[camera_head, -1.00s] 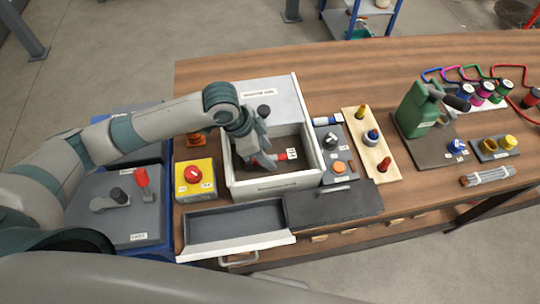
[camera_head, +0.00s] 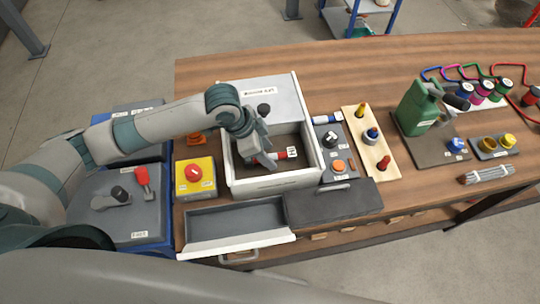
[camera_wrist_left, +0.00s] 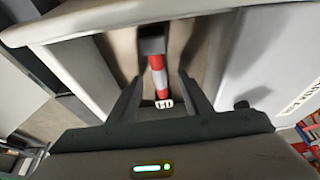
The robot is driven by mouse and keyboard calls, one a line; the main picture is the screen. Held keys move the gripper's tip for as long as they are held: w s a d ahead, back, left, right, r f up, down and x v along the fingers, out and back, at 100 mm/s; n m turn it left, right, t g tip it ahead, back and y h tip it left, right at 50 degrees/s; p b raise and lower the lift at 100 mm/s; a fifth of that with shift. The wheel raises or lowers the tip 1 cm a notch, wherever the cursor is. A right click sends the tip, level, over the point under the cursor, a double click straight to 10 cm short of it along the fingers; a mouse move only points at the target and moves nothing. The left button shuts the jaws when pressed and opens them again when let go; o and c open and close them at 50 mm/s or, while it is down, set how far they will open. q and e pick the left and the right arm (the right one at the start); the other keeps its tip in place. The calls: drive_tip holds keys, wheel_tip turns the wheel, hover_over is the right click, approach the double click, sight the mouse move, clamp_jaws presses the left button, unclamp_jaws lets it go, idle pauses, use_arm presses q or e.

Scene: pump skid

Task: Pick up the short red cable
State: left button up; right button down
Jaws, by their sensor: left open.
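A short red piece (camera_head: 281,156) with a white tag lies in the open white bin (camera_head: 277,184); I take it for the short red cable. In the left wrist view the red cable (camera_wrist_left: 158,66) shows a white band, a dark end and a white tag. My left gripper (camera_head: 264,162) reaches down into the bin, just left of the red piece. In the wrist view its fingers (camera_wrist_left: 160,88) are open, one on each side of the cable's line. I cannot tell how far above the cable they are. My right gripper is not in view.
The bin's white walls surround the gripper. A yellow box with a red button (camera_head: 194,174) stands left. An open grey drawer (camera_head: 235,224) is in front. A grey panel with knobs (camera_head: 337,167) and a wooden peg board (camera_head: 369,143) stand right. Coloured cable loops (camera_head: 465,72) lie far right.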

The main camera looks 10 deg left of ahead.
use_arm(q)
drive_tip(key=shift+f, duration=0.15)
idle(0.3)
drive_tip(key=c, duration=1.1)
drive_tip(key=shift+b, duration=0.35)
wheel_tip(320, 180, up, 11)
drive_tip(key=b, duration=0.1)
drive_tip(key=shift+f+b, duration=0.2)
drive_tip(key=shift+b, duration=0.1)
